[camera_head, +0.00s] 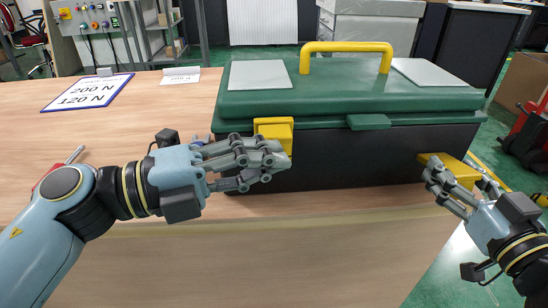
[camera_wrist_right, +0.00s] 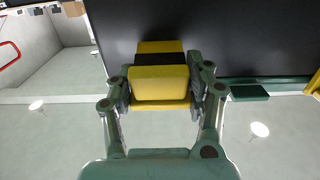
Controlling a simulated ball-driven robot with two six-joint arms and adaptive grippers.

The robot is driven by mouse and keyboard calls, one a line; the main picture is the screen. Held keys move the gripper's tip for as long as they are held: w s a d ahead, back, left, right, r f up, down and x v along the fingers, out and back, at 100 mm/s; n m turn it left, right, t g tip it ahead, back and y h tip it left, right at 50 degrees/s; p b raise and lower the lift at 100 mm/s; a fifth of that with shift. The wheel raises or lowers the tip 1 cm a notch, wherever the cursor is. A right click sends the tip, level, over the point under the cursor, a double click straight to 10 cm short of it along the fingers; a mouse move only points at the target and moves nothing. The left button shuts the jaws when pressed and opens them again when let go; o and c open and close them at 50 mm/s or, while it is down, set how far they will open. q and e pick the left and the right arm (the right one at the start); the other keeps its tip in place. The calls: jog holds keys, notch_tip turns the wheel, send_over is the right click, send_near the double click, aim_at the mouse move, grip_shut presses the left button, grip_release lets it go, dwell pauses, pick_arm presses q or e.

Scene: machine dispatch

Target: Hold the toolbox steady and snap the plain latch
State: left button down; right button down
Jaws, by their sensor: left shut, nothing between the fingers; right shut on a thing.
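The toolbox (camera_head: 340,160) stands on the wooden table with its green lid down, a black body and a yellow top handle (camera_head: 345,47). A yellow latch (camera_head: 275,128) is at its front left. My left gripper (camera_head: 272,160) is shut and empty in front of that latch's lower part; I cannot tell whether it touches. My right gripper (camera_head: 440,178) is shut on a yellow block (camera_head: 462,172) at the toolbox's lower right. In the right wrist view, this block (camera_wrist_right: 160,84) sits between the fingers, with a black band or gap behind its front part.
A framed sign reading 200 N and 120 N (camera_head: 90,92) and a small card (camera_head: 181,75) lie on the table (camera_head: 250,240) left of the toolbox. A red-ended tool lies partly behind my left arm. The table front is clear. A red cart stands at the right.

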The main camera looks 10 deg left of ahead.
pick_arm(q)
jog(key=shift+w+a+r, duration=0.15)
jog(key=shift+w, duration=0.2)
jog(key=shift+w+a+r, duration=0.15)
jog(key=shift+w, duration=0.2)
jog(key=s+a, duration=0.7)
jog(key=s, duration=0.2)
jog(key=shift+s, duration=0.2)
pick_arm(e)
jog(key=shift+c, duration=2.2)
grip_release()
